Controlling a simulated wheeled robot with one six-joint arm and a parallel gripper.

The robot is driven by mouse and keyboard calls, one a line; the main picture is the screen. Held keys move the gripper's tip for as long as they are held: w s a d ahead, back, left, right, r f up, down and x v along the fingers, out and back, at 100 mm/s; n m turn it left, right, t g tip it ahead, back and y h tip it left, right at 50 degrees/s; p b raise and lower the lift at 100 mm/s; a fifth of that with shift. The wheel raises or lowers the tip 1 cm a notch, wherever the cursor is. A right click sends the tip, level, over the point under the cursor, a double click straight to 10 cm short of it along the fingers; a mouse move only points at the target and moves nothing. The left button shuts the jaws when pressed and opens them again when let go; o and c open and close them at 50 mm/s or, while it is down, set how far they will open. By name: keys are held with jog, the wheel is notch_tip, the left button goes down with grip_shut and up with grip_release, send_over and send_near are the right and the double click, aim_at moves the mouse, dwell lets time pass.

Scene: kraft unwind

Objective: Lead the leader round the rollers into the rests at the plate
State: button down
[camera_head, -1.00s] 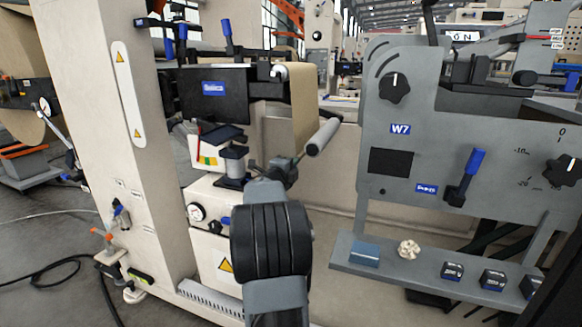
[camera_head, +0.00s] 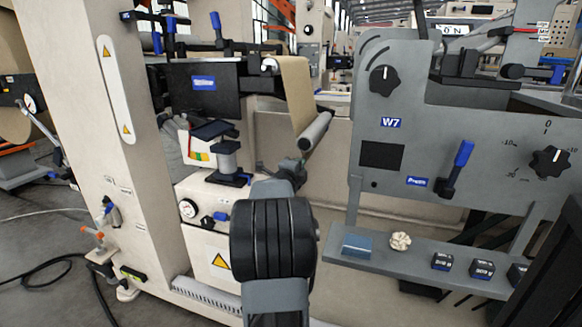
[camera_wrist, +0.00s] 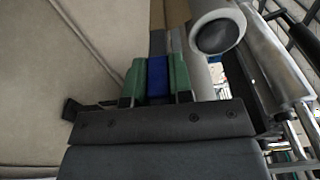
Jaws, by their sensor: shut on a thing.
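The brown kraft web (camera_head: 294,95), which appears to be the leader, comes over an upper roller (camera_head: 269,64) and hangs toward a grey roller (camera_head: 315,131). My gripper (camera_head: 296,165) is just below that roller, its jaws mostly hidden behind my wrist. In the wrist view, the green fingers of my gripper (camera_wrist: 157,84) are shut on a blue grip (camera_wrist: 157,78). Brown kraft (camera_wrist: 172,12) shows beyond it; whether it joins the grip is unclear. A white-ended roller (camera_wrist: 215,34) and a silver roller (camera_wrist: 272,68) lie right of the fingers. I cannot make out the rests.
A grey W7 panel (camera_head: 440,135) with knobs and a blue lever (camera_head: 459,165) stands right. Its shelf (camera_head: 410,272) holds a blue block (camera_head: 356,245), a pale crumpled piece (camera_head: 400,241) and dark blocks (camera_head: 442,261). A cream column (camera_head: 95,150) stands left.

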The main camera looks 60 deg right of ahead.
jog(key=shift+s+d, duration=0.2)
jog(key=shift+s, duration=0.6)
jog(key=shift+s+d, duration=0.15)
jog(key=shift+s, duration=0.6)
jog(key=shift+s+d, duration=0.2)
jog(key=shift+s, duration=0.6)
jog(key=shift+s+d+r+p, duration=0.1)
jog(key=shift+s+r+p, duration=0.15)
jog(key=shift+s+r, duration=0.35)
jog(key=shift+s+d+r+p, duration=0.2)
jog(key=shift+s+r, duration=0.1)
jog(key=shift+r, duration=0.55)
jog(key=shift+s+d+r+p, duration=0.1)
jog(key=shift+s+r+p, duration=0.15)
jog(key=shift+s+r, duration=0.35)
jog(key=shift+w+r, duration=0.1)
jog(key=shift+w, duration=0.1)
notch_tip(320, 180, up, 38)
jog(key=p, duration=3.2)
jog(key=shift+r, duration=0.1)
